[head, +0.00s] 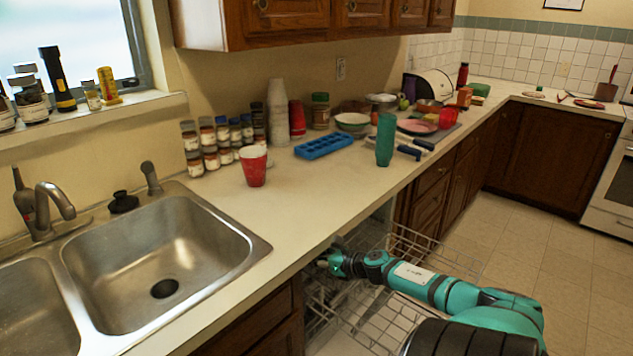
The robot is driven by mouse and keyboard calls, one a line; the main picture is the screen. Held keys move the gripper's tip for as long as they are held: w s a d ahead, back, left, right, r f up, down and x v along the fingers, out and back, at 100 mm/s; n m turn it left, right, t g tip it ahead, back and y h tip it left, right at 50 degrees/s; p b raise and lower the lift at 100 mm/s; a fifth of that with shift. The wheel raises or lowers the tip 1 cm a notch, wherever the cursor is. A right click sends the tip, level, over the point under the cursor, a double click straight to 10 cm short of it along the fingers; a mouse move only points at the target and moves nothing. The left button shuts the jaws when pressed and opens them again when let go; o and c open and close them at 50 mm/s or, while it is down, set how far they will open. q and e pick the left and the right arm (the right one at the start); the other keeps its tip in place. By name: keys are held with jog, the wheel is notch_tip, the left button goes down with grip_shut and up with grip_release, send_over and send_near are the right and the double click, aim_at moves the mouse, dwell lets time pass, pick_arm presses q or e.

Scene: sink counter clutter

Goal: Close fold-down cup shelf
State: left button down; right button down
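A wire dishwasher rack (420,246) is pulled out from under the counter edge, with more wire rack (372,325) showing below my arm. I cannot clearly make out the fold-down cup shelf among the wires. My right arm comes in from the lower right and lies across the racks. My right gripper (324,262) is at the left side of the rack, close to the counter's front edge. It is small and partly hidden among the wires, so its fingers cannot be told open or shut. My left gripper is out of the picture.
The counter edge (300,258) runs just above my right gripper. A steel sink (165,250) is at left. A red cup (253,166), blue ice tray (323,145) and green tumbler (385,140) stand on the counter. The floor (530,250) at right is clear.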

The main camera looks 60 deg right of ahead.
jog(key=shift+a+f, duration=0.15)
jog(key=c, duration=1.5)
grip_release()
jog(key=v, duration=1.2)
